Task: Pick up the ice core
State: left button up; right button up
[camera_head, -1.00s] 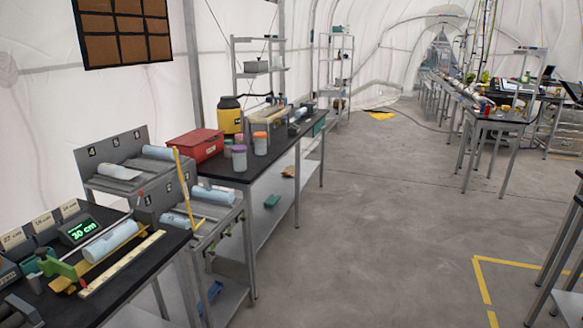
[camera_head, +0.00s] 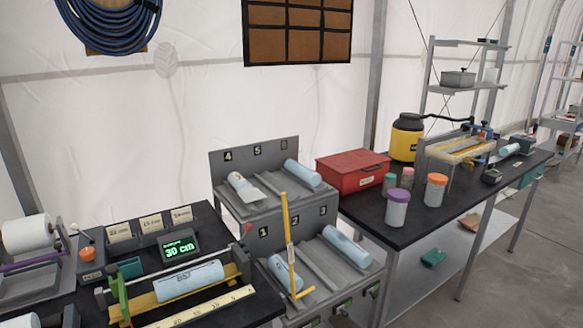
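Several pale blue ice cores are in view; I cannot tell which one the task means. One core (camera_head: 189,280), with dark markings on it, lies in the yellow measuring trough (camera_head: 150,304) on the left table. Two more cores lie on the upper tier of the grey numbered rack: one at left (camera_head: 240,184) with a pale sheet beside it, one at right (camera_head: 302,172). Two lie on the lower tier, a left core (camera_head: 284,272) partly behind a yellow upright and a right core (camera_head: 347,246). Neither of my grippers is in view.
A green display (camera_head: 180,249) reading 30 cm stands behind the trough, beside several label cards. A yellow L-shaped bar (camera_head: 288,240) rises before the rack. A red box (camera_head: 352,172) and lidded jars (camera_head: 397,207) crowd the right table. Open floor (camera_head: 505,260) lies at right.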

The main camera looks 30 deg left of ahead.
aim_at(309, 176)
jog(key=i+l+u, duration=0.1)
jog(key=i+u, duration=0.2)
jog(key=u, duration=0.2)
jog(key=i+l+u, duration=0.25)
jog(key=u, duration=0.2)
jog(key=i+l+u, duration=0.25)
jog(key=u, duration=0.25)
jog(key=i+l+u, duration=0.15)
jog(key=l+u, duration=0.35)
